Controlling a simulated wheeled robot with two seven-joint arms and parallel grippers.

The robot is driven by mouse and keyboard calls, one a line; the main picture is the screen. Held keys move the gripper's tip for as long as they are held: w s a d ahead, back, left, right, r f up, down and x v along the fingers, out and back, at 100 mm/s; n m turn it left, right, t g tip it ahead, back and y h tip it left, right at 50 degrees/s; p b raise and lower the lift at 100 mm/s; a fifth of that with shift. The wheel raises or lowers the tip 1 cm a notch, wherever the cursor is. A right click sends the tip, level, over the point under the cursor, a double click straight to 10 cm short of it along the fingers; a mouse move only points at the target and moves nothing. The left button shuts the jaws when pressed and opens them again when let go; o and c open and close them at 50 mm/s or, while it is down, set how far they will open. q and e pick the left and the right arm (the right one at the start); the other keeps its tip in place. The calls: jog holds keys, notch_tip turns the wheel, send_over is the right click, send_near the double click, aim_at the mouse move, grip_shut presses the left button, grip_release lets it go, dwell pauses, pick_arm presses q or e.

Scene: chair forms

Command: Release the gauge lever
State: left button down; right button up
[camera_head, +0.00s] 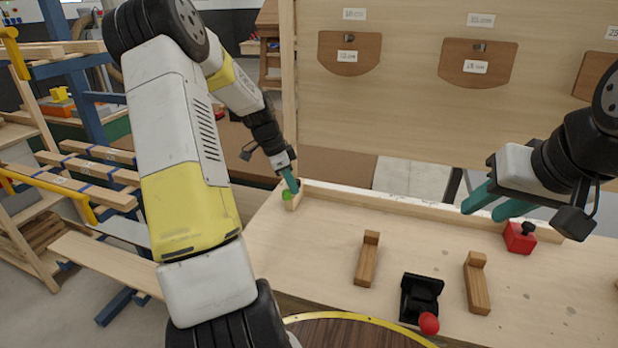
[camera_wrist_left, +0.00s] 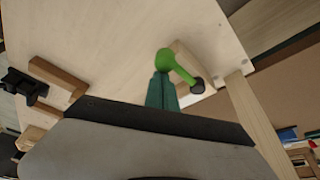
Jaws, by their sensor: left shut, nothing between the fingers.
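The gauge lever is green with a round knob (camera_head: 287,195), at the left end of the wooden fence on the workbench. In the left wrist view, the green lever (camera_wrist_left: 168,62) runs from its knob down right to a dark pivot on a wooden block. My left gripper (camera_head: 292,185) is shut, with its teal fingers right at the lever; they also show in the left wrist view (camera_wrist_left: 160,92), just below the knob. The fingers hold nothing; whether they touch the knob I cannot tell. My right gripper (camera_head: 482,210) is open and empty above the fence on the right.
The long fence (camera_head: 400,213) runs along the bench's back. A red block with a black knob (camera_head: 520,237) sits at its right. A black clamp with a red ball (camera_head: 428,322) lies between two wooden stops (camera_head: 367,260) (camera_head: 477,284). An upright panel (camera_head: 400,100) stands behind.

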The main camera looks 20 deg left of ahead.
pick_arm(q)
jog(key=w+d, duration=0.2)
jog(key=d, duration=0.2)
jog(key=v, duration=1)
jog(key=shift+a, duration=0.25)
jog(key=shift+r, duration=0.15)
jog(key=s+d+r+n+t+y, duration=0.2)
jog(key=s+d+r+n, duration=0.3)
jog(key=s+d+r, duration=0.45)
jog(key=s+d+r+n+t, duration=0.1)
jog(key=s+n, duration=0.5)
jog(key=s, duration=1.1)
jog(key=shift+d+r+n+t+h, duration=0.2)
jog(key=shift+d+n+t+h, duration=0.15)
jog(key=shift+d+t, duration=0.45)
